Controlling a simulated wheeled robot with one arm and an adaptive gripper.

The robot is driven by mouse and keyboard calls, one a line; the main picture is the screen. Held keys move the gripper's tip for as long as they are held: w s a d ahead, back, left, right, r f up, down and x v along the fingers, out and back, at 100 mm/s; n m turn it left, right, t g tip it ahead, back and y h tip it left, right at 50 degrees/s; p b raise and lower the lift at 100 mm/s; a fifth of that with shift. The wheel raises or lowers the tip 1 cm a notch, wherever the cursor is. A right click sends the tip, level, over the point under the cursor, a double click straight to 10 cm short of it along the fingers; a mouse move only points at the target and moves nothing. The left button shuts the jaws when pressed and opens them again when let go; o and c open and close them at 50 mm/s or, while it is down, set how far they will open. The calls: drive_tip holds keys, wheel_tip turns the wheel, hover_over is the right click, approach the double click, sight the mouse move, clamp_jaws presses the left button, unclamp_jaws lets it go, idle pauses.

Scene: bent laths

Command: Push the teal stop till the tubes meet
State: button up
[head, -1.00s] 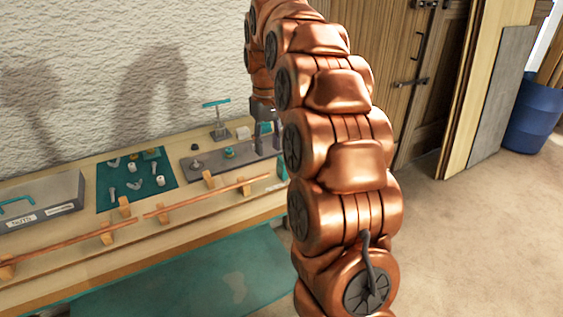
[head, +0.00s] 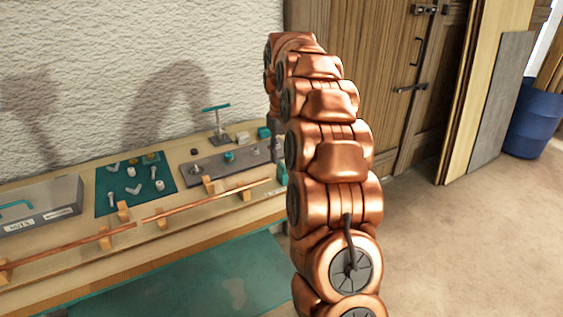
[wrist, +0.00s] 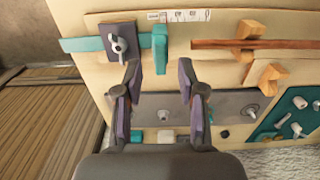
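The teal stop (wrist: 160,47) is an upright teal block at the end of a teal bar, beside a dark clamp plate with a knob (wrist: 117,38). It also shows at the bench's right end in the head view (head: 282,175). The right copper tube (head: 205,202) rests on wooden supports, its end apart from the stop in the wrist view (wrist: 215,44). The left copper tube (head: 70,249) lies in line with it, with a small gap between them. My gripper (wrist: 158,82) is open and empty, its fingertips just short of the stop; my arm largely hides it in the head view.
A grey plate with posts (head: 225,158) lies behind the tubes, and a teal mat with fittings (head: 112,200) is left of it. A grey box (head: 60,208) stands at the left. A blue barrel (head: 535,120) and leaning boards stand right; the floor between is clear.

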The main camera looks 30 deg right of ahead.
sight(282, 164)
drive_tip(key=shift+f, duration=1.65)
drive_tip(key=shift+c, duration=0.4)
clamp_jaws()
